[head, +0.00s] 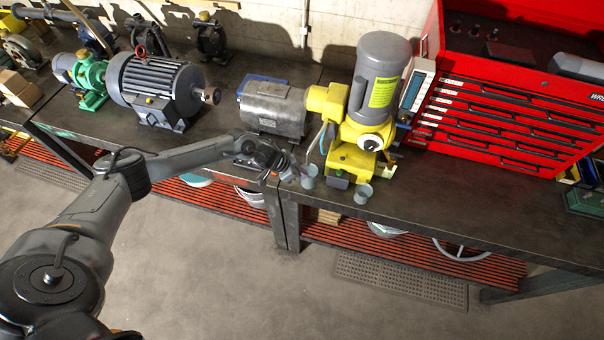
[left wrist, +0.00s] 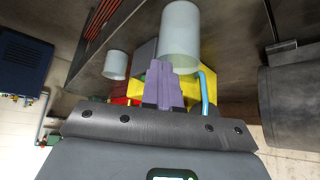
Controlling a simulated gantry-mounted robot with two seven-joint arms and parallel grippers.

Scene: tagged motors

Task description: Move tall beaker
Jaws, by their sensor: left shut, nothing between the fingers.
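Two small grey beakers stand near the front edge of the workbench, in front of the yellow machine. The taller-looking beaker (head: 308,176) is just right of my left gripper (head: 294,172); it also shows large in the left wrist view (left wrist: 180,36), close to the fingertips. The shorter beaker (head: 363,193) stands further right and shows smaller in the left wrist view (left wrist: 116,65). The left fingers, purple in the left wrist view (left wrist: 163,84), are together and empty. I cannot tell whether they touch the taller beaker. My right gripper is not in view.
The yellow machine with a grey motor (head: 378,100) stands right behind the beakers. A grey cylindrical motor (head: 272,108) is behind the left gripper. A red tool chest (head: 490,110) stands at the right. The bench top (head: 470,205) right of the beakers is clear.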

